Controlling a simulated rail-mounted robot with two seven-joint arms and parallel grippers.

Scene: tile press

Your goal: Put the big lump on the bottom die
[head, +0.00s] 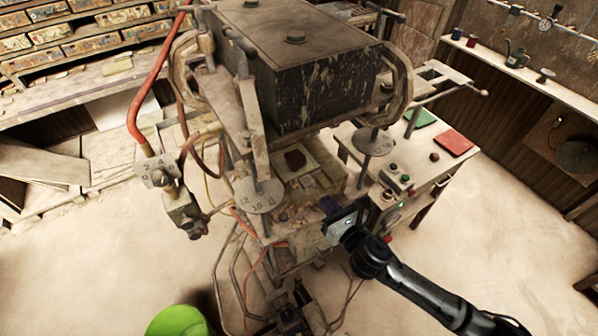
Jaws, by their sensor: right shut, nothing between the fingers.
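A dark red-brown lump (295,159), the bigger of two I see, sits inside the press. It appears to rest on the pale bottom die (317,172), below the big dark press block (298,75). A much smaller dark lump (434,157) is on the side table. My right gripper (328,212) is at the front edge of the press, below and to the right of the big lump and apart from it. It is shut and empty; its fingertips are small and dark against the machine. My left gripper is not in view.
The side table (398,160) holds a red mat (455,142), a green mat (419,118) and control buttons. Press levers and round number plates (260,197) flank the die opening. A bright green round object (178,322) is at the bottom edge. Floor at right is clear.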

